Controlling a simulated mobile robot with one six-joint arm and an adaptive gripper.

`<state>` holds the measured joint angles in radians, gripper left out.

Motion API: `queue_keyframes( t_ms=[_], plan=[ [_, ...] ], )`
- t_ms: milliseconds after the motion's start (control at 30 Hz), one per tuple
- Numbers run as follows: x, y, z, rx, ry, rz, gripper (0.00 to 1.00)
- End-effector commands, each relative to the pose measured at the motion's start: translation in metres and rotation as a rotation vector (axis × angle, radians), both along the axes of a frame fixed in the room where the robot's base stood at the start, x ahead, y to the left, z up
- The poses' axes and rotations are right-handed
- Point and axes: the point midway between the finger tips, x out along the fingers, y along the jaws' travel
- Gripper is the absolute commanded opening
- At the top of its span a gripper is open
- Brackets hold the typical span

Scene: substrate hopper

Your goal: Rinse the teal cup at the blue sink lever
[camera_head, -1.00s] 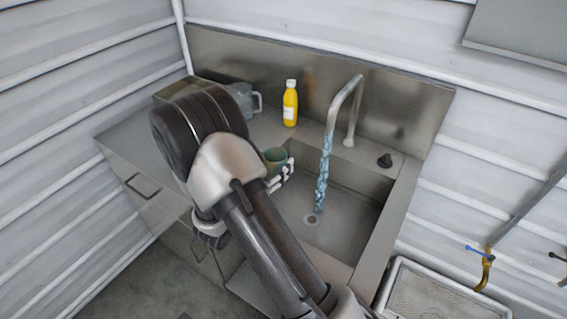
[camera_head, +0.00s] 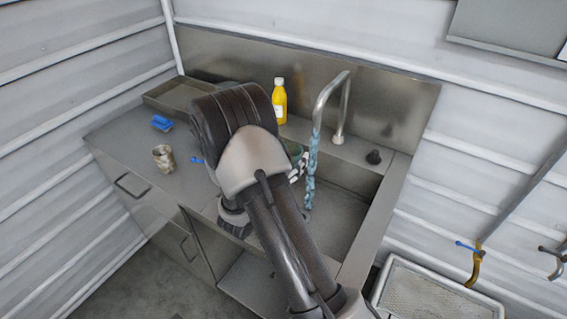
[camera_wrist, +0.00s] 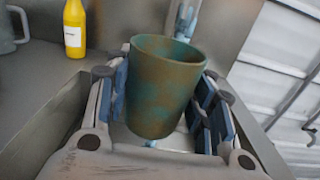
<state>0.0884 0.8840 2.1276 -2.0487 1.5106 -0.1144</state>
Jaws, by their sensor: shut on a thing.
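The teal cup (camera_wrist: 163,92) is upright in the wrist view, teal with brown stains over its side. My gripper (camera_wrist: 163,105) is shut on it, one padded finger on each side. In the head view the cup (camera_head: 295,149) is mostly hidden behind my arm, with white finger parts of my gripper (camera_head: 299,167) beside it. A blue water stream (camera_head: 312,165) falls from the sink's curved spout (camera_head: 326,92), just right of the cup. The stream (camera_wrist: 187,18) also shows behind the cup's rim in the wrist view. I cannot tell whether water enters the cup.
A yellow bottle (camera_head: 280,101) stands behind the sink. A stained cup (camera_head: 163,158), a blue item (camera_head: 162,123) and a metal tray (camera_head: 158,105) are on the left counter. A blue-handled brass tap (camera_head: 475,262) is at far right.

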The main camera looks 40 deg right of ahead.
Motion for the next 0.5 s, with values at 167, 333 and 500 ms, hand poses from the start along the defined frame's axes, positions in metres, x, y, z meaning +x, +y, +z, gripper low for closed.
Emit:
queue_keyframes(
  t_ms=[167,333,500],
  plan=[
    [0.0,-0.019,-0.004,0.0,-0.001,-0.004,0.25],
    [0.002,-0.035,-0.007,-0.001,-0.001,-0.003,0.25],
    [0.003,-0.052,-0.011,-0.001,-0.001,-0.003,0.25]
  ],
)
